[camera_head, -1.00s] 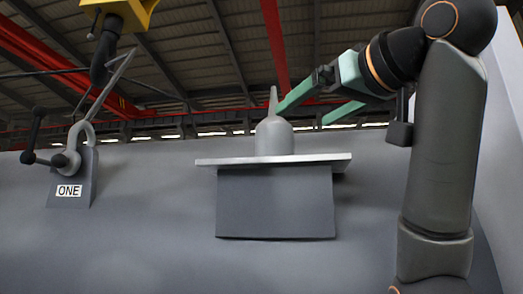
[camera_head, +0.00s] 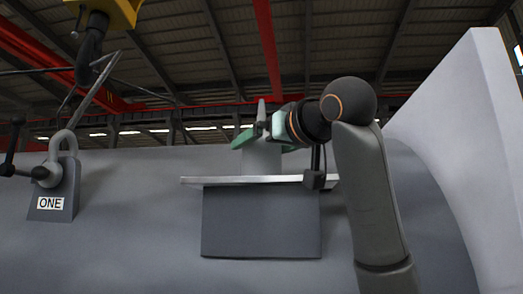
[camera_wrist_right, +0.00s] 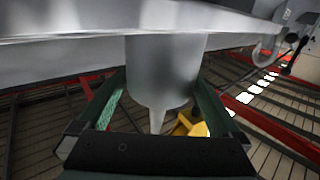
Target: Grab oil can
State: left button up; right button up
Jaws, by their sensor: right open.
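The grey oil can (camera_head: 261,159), with a round body and thin pointed spout, stands upright on the light shelf plate (camera_head: 225,181). My right gripper (camera_head: 265,141) is at the upper part of the can and partly hides it. In the right wrist view, which looks upside down, the can (camera_wrist_right: 165,70) lies between the two green fingers of my right gripper (camera_wrist_right: 160,84). The fingers are spread, one on each side of the can. I cannot tell whether either finger touches it. My left gripper is not in view.
The shelf's dark front panel (camera_head: 261,222) hangs below the plate on a large grey curved wall. A plate labelled ONE (camera_head: 50,203) with a shackle stands at the left. A yellow hoist block (camera_head: 115,10) hangs upper left. A pale flange (camera_head: 455,110) rises at the right.

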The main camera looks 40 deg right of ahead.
jog(key=shift+w, duration=0.1)
jog(key=c, duration=1.3)
jog(key=shift+r, duration=0.1)
jog(key=shift+r, duration=0.45)
notch_tip(320, 180, up, 2)
jog(key=shift+r, duration=0.1)
jog(key=s+r, duration=0.3)
jog(key=s, duration=0.1)
jog(key=s+d+r, duration=0.1)
jog(key=s+r, duration=0.2)
jog(key=s, duration=0.2)
jog(key=s+d+r, duration=0.1)
jog(key=s+r, duration=0.2)
jog(key=s, duration=0.1)
jog(key=shift+s+r, duration=0.35)
jog(key=shift+s, duration=0.05)
